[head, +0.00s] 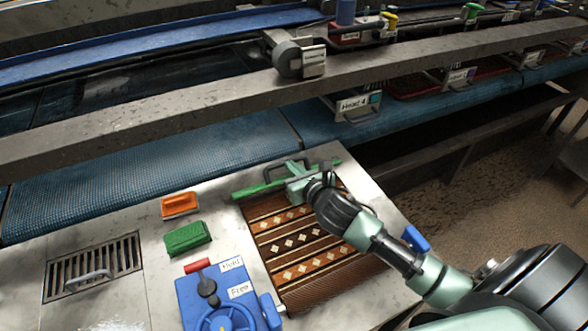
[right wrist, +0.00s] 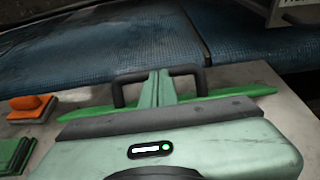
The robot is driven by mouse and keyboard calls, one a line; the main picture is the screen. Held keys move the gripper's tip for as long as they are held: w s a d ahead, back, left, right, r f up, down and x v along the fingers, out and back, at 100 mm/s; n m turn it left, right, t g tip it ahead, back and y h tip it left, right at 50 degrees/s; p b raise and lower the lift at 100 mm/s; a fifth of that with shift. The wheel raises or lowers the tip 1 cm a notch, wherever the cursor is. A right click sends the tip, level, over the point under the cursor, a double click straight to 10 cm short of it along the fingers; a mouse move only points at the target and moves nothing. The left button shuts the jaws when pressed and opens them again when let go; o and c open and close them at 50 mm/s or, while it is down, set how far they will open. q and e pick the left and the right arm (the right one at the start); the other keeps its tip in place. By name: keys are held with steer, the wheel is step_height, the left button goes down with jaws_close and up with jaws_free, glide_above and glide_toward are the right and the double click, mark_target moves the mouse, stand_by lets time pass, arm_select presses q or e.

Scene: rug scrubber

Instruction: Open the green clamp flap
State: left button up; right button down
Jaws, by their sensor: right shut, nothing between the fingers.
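The green clamp flap (head: 262,188) is a long green bar across the far edge of the patterned rug (head: 290,243). It looks flat or nearly flat. It also shows in the right wrist view (right wrist: 238,93), with a black U-shaped handle (right wrist: 188,70) at its middle. My right gripper (head: 296,170) is over the flap's middle. In the right wrist view its pale green fingers (right wrist: 157,88) are together with nothing between them, lying between the handle's two posts in the picture. I cannot tell whether they touch the handle. The gripper hides the flap's middle. My left gripper is out of view.
A blue control box (head: 225,290) with a red-tipped lever stands near the front. A drain grate (head: 95,268) is at left. A blue conveyor (head: 170,165) runs behind the metal table.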

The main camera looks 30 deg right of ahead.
steer(key=shift+w+r+p, duration=0.5)
steer(key=shift+p, duration=0.15)
steer(key=shift+w+d+r+p, duration=0.1)
steer(key=shift+w+r+p, duration=0.1)
steer(key=shift+w+p, duration=0.3)
steer(key=shift+w+d+r+p, duration=0.15)
steer(key=shift+w+p, duration=0.25)
steer(key=shift+p, duration=0.2)
steer(key=shift+r+p+x, duration=0.15)
steer(key=shift+p+x, duration=0.4)
steer(key=shift+x, duration=0.5)
steer(key=shift+r+p+x, duration=0.15)
steer(key=shift+p+x, duration=0.35)
steer(key=shift+x, duration=0.5)
steer(key=shift+w+a, duration=0.1)
steer(key=shift+a, duration=0.05)
